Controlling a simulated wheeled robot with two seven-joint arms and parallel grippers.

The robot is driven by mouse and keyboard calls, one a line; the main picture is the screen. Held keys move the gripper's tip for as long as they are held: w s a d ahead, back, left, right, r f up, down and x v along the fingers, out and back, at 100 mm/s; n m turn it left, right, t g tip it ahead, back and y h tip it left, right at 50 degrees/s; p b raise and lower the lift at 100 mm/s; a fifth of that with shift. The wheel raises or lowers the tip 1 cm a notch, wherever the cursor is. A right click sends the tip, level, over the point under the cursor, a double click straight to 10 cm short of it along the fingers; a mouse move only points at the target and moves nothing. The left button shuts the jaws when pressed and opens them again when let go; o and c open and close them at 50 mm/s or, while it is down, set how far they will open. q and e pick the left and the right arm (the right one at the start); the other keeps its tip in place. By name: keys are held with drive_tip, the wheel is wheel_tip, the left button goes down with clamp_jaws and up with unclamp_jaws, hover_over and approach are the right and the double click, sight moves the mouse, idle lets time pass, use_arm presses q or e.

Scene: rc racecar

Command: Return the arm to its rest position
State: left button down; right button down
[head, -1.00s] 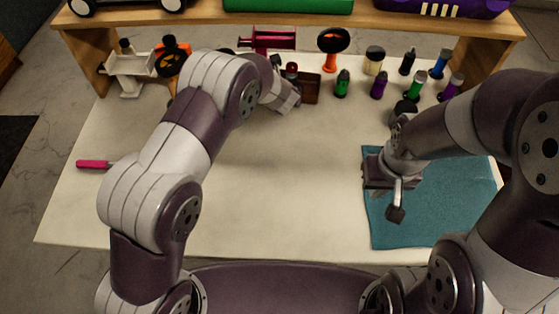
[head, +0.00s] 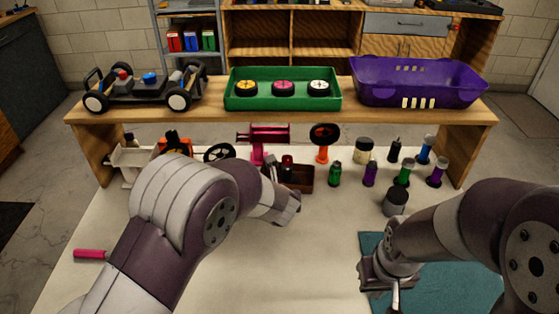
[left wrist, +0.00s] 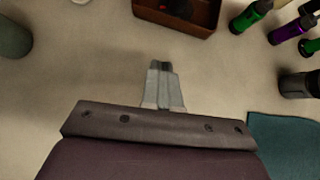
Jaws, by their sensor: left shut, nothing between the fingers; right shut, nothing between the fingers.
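My left arm (head: 190,215) reaches over the white table from the left, its wrist near a small brown box (head: 300,178). Its fingertips are hidden in the head view. In the left wrist view my left gripper (left wrist: 162,68) is shut and empty over bare table, short of the brown box (left wrist: 190,22). My right gripper (head: 394,290) is shut and empty over the teal mat (head: 440,270) at the right. Its tips are near the bottom edge of the head view.
Several bottles stand right of the box, including a green one (head: 334,174) and a dark grey jar (head: 395,202). A pink-handled tool (head: 90,255) lies left. The raised shelf (head: 215,115) carries a car chassis (head: 145,88), green tray (head: 240,101) and purple basket (head: 420,85).

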use_arm(q)
drive_tip(key=s+a+n+g+y+p, duration=0.1)
drive_tip(key=s+a+n+g+p, duration=0.1)
drive_tip(key=s+a+n, duration=0.5)
drive_tip(key=s+a+n+g+y+p, duration=0.1)
drive_tip(key=s+a+n+g, duration=0.2)
drive_tip(key=n, duration=0.7)
drive_tip(key=s+a+r+n+g+h+p, duration=0.1)
drive_tip(key=s+a+r+n+p, duration=0.2)
drive_tip(key=s+r+n, duration=0.3)
drive_tip(key=s+a+r+n+g+h+p, duration=0.1)
drive_tip(key=s+a+r+n+p, duration=0.3)
drive_tip(key=s+n, duration=0.4)
wheel_tip(320, 180, up, 2)
drive_tip(key=n+p, duration=0.1)
drive_tip(key=n, duration=0.3)
drive_tip(key=shift+s+a+r+n+g, duration=0.15)
drive_tip(key=shift+a+r+n+g, duration=0.1)
drive_tip(key=shift+n+g, duration=0.05)
drive_tip(key=shift+s, duration=0.1)
